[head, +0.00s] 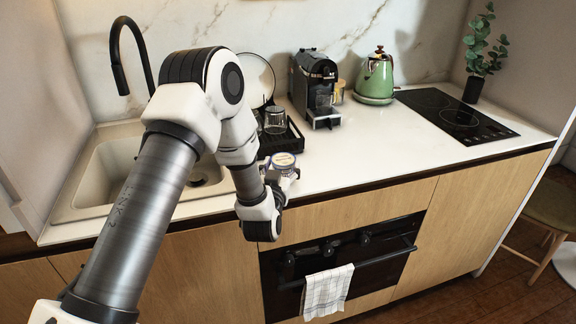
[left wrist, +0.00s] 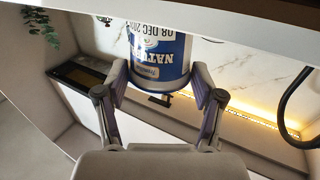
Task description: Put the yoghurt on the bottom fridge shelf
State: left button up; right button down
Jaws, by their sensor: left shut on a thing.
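The yoghurt (head: 284,160) is a small tub with a pale lid, at the front edge of the counter in the head view. In the left wrist view the yoghurt (left wrist: 160,48) shows its blue and white label upside down, cut off by the top of the picture. My left gripper (left wrist: 160,78) is shut on it, one finger on each side. In the head view my left gripper (head: 283,176) is partly hidden behind my wrist. I cannot tell whether the tub touches the counter. The fridge shelf cannot be made out. My right gripper is not in view.
The sink (head: 112,172) and black tap (head: 122,62) are at the left. A dark drying rack (head: 292,140) with a glass (head: 275,120) stands behind the yoghurt. A coffee machine (head: 314,88), green kettle (head: 375,78) and hob (head: 455,114) stand further right. The front-right counter (head: 375,140) is clear.

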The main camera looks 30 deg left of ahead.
pick_arm(q)
jog(key=shift+w+a+f, duration=0.1)
jog(key=shift+w+f, duration=0.1)
jog(key=shift+w, duration=0.05)
jog(key=o, duration=1.3)
jog(key=shift+s+r, duration=0.1)
jog(key=shift+c, duration=0.2)
jog(key=shift+s+r, duration=0.1)
